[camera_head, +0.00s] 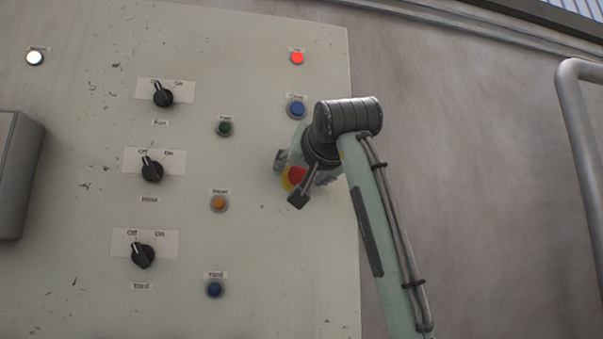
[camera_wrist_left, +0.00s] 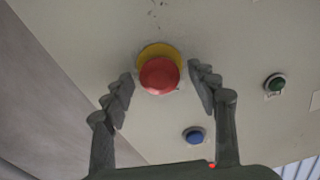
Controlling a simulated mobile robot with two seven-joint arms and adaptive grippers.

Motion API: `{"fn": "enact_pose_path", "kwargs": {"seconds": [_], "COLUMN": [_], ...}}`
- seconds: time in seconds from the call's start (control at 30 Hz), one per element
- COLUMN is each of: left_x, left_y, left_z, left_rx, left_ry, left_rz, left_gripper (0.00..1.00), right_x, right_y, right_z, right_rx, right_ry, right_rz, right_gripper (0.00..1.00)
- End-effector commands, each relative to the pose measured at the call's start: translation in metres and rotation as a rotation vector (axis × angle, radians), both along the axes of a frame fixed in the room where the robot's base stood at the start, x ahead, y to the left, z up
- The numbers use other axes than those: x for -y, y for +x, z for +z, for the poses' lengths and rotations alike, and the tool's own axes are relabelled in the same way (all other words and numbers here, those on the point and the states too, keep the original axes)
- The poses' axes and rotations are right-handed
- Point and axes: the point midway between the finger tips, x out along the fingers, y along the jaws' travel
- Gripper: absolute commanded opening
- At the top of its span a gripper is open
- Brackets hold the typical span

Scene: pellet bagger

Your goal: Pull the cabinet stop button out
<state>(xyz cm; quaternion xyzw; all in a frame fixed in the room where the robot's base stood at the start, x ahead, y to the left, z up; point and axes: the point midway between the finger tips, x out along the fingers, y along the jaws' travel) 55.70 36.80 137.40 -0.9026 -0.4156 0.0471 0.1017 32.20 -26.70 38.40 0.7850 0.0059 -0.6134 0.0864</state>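The cabinet stop button is a red mushroom head on a yellow collar. In the head view the red button (camera_head: 297,177) shows near the panel's right edge, partly covered by my left gripper (camera_head: 304,166). In the left wrist view the red button (camera_wrist_left: 159,75) shows whole, with the yellow collar (camera_wrist_left: 158,52) behind it. My left gripper (camera_wrist_left: 160,78) is open, with one finger on each side of the button. A narrow gap shows between each finger and the red head. My right gripper is not in view.
The pale cabinet panel (camera_head: 90,100) carries several black selector knobs, such as the top one (camera_head: 163,97). A blue button (camera_head: 296,108) and a lit red lamp (camera_head: 297,58) sit above the stop button. A metal rail (camera_head: 583,150) stands at right.

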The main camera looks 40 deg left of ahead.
Motion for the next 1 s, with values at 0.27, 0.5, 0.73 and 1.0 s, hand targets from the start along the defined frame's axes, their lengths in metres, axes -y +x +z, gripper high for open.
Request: {"fn": "enact_pose_path", "kwargs": {"seconds": [0.27,0.5,0.73,1.0], "left_x": [0.002,0.030,0.068,0.089], "left_y": [-0.002,-0.025,-0.057,-0.077], "left_z": [0.001,0.001,0.001,0.000], "left_rx": [0.001,0.003,0.002,0.000], "left_ry": [0.001,0.001,0.001,-0.001], "left_rz": [0.000,-0.003,-0.003,0.001], "left_gripper": [0.58,0.58,0.58,0.58], "right_x": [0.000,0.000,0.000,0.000], "right_y": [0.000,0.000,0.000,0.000], "right_z": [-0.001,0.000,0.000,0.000], "right_rx": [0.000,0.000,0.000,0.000], "right_ry": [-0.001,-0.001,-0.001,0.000], "right_rz": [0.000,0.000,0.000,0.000], "right_gripper": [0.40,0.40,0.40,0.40]}}
